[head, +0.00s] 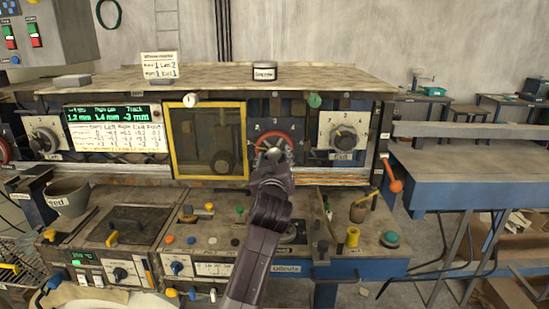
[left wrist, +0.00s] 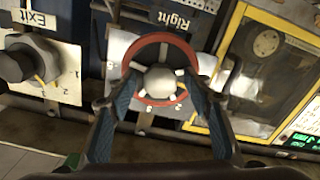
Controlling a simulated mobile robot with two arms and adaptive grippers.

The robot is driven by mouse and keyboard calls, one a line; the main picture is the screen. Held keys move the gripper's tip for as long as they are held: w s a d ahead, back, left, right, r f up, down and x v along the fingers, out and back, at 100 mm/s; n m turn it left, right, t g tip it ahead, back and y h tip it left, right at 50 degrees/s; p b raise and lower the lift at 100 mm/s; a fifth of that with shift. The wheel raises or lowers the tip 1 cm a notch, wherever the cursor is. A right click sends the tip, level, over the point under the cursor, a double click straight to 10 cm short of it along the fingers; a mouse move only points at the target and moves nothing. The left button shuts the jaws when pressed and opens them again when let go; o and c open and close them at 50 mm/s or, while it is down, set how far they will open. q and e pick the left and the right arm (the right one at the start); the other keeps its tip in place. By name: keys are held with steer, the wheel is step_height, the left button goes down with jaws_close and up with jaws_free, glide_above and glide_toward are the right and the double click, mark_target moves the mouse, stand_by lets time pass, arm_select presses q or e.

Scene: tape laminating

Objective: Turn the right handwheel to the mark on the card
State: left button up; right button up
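The right handwheel (left wrist: 160,82) is a pale hub with short spokes inside a red ring, under a label reading "Right" in the left wrist view. In the head view its red ring (head: 259,138) shows behind my left gripper (head: 272,153), which partly hides it. My left gripper (left wrist: 158,95) is open, with one finger on each side of the hub; I cannot tell whether the fingers touch it. The card (head: 160,67) stands on the top shelf and reads "Wheel marks", with "Right 1" among its lines. My right gripper is not in view.
The exit handwheel (head: 344,138) is to the right, and a yellow-framed window (head: 207,140) is to the left. A green display (head: 113,113) is further left. Knobs and small levers crowd the lower panel (head: 205,242). An orange-ended lever (head: 395,186) sticks out at the right.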

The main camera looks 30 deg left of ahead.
arm_select(q)
steer(key=v, duration=1.2)
steer(key=shift+f, duration=0.15)
stand_by(0.4)
